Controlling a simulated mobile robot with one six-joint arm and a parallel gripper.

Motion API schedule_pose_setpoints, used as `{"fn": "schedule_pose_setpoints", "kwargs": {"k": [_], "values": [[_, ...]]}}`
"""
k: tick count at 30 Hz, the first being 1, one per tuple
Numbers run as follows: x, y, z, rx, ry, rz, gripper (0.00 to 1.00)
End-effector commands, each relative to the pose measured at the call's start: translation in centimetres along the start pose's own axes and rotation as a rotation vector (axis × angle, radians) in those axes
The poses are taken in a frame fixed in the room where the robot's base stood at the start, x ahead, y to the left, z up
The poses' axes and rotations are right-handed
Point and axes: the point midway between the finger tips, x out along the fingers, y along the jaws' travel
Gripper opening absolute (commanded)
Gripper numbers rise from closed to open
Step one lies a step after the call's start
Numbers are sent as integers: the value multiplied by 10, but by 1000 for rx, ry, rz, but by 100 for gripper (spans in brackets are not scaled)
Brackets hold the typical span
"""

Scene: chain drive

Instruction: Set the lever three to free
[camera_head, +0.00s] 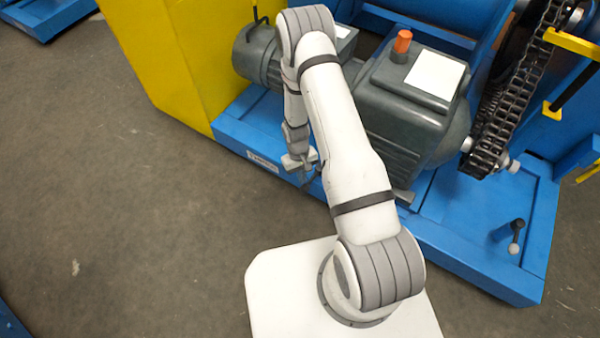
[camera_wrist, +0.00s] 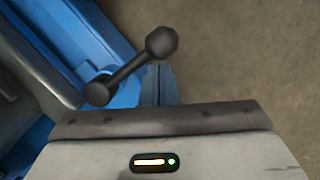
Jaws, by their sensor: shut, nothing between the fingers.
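A dark lever with a faceted ball knob (camera_wrist: 162,42) shows in the wrist view. Its arm slants down left to a round pivot (camera_wrist: 100,90) by the blue frame. My gripper (camera_wrist: 160,84) is shut and empty just below the knob in that view; whether it touches the lever I cannot tell. In the head view my gripper (camera_head: 302,172) hangs over the front edge of the blue base, and the lever there is mostly hidden by it. Another dark lever (camera_head: 516,236) stands at the right end of the base. No number or free mark is readable.
The blue base (camera_head: 480,225) carries a grey motor and gearbox (camera_head: 400,110) with an orange cap. A chain (camera_head: 510,95) runs at the right. A yellow panel (camera_head: 175,60) stands at the left. The floor (camera_head: 120,230) in front is clear.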

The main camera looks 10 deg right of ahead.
Motion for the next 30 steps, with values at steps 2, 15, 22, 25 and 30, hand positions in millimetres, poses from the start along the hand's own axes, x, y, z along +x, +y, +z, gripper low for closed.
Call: {"fn": "schedule_pose_setpoints", "kwargs": {"k": [2,15,22,25,30], "values": [[0,0,2,-13,-2,3,0],[1,0,3,-29,-2,7,0],[-3,0,3,-28,-1,7,0],[-12,0,3,-28,0,7,0],[-39,0,5,-28,0,7,0]]}}
